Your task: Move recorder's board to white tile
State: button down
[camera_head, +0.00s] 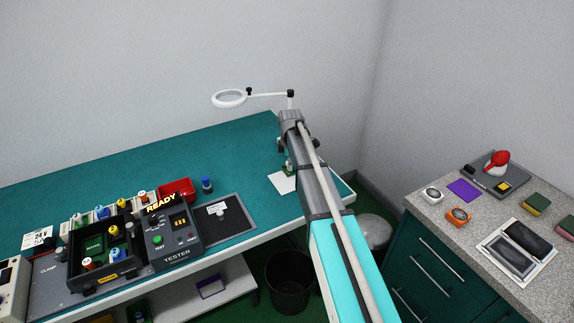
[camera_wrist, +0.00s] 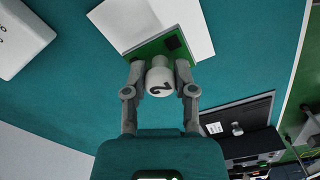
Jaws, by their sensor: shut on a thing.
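My gripper (camera_wrist: 160,72) is shut on the white round knob (camera_wrist: 160,84) of a green board (camera_wrist: 148,49); the knob bears a dark curved mark. The board lies across the lower edge of a white tile (camera_wrist: 198,30) in the wrist view; I cannot tell whether it touches it. A pale grey face beside the board may be part of it or of the tile. In the head view the white tile (camera_head: 281,183) lies near the right end of the teal bench, and the board (camera_head: 291,168) shows small beside my gripper, partly hidden by my arm.
The tester (camera_head: 168,226) reads READY, with a dark mat (camera_head: 232,218) right of it. A magnifier lamp (camera_head: 229,98) stands at the back. A grey counter (camera_head: 465,235) with several items is at right.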

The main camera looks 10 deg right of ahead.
jog(key=shift+f+b, duration=1.75)
jog(key=shift+f, duration=0.35)
jog(key=shift+f, duration=0.2)
jog(key=shift+c, duration=1.8)
grip_release()
jog(key=shift+r, duration=0.1)
jog(key=shift+w+r+p, duration=0.2)
jog(key=shift+r+p, duration=0.8)
jog(key=shift+r, duration=0.15)
jog(key=shift+r+p, duration=2.3)
jog(key=shift+p, duration=0.05)
